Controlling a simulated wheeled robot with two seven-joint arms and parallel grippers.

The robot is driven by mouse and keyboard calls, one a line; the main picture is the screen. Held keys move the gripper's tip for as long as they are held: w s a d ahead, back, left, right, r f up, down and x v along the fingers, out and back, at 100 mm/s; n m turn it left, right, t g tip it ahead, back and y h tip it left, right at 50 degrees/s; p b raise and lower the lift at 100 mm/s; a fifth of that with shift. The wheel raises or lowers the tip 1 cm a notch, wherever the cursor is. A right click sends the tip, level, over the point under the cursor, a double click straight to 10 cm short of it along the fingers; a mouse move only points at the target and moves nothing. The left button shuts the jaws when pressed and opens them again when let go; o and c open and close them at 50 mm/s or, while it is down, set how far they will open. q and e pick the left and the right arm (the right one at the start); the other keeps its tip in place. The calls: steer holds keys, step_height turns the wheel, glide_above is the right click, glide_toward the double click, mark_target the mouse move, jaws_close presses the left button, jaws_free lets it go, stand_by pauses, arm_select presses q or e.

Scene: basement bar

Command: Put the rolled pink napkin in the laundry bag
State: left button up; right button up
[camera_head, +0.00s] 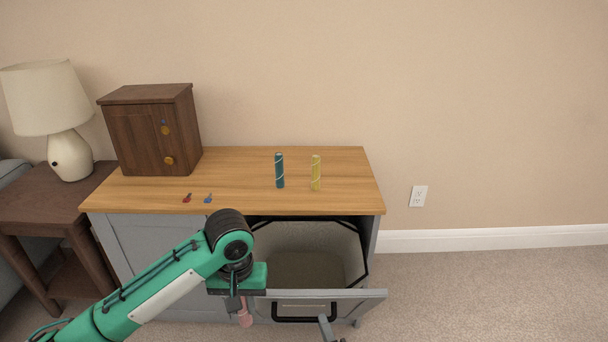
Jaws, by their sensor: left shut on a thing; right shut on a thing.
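The rolled pink napkin (245,318) hangs upright in my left gripper (238,304), which is shut on its upper part. My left gripper is in front of the cabinet, by the left end of its pulled-out grey front panel (360,299). The laundry bag (318,240) is a beige, open-topped bag with a black rim inside the cabinet opening, behind that panel. My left arm covers the bag's left side. My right gripper (325,322) shows only in small part at the bottom edge. It is shut at the right end of the panel's black handle (290,319).
The wooden cabinet top (240,165) holds a teal roll (280,170), a yellow roll (316,172), small red (187,198) and blue (208,198) items and a brown wooden box (135,135). A lamp (45,100) stands on a side table (40,200). Carpet at right is clear.

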arm_select(q)
steer(key=w+d+r, duration=0.3)
steer(key=w+r, duration=0.1)
steer(key=r, duration=0.3)
steer(key=w+d+r, duration=0.4)
steer(key=r, duration=0.3)
steer(key=w+f, duration=0.6)
steer(key=w, duration=0.3)
steer(key=shift+w+a, duration=0.2)
steer(key=shift+w, duration=0.15)
steer(key=o, duration=1.6)
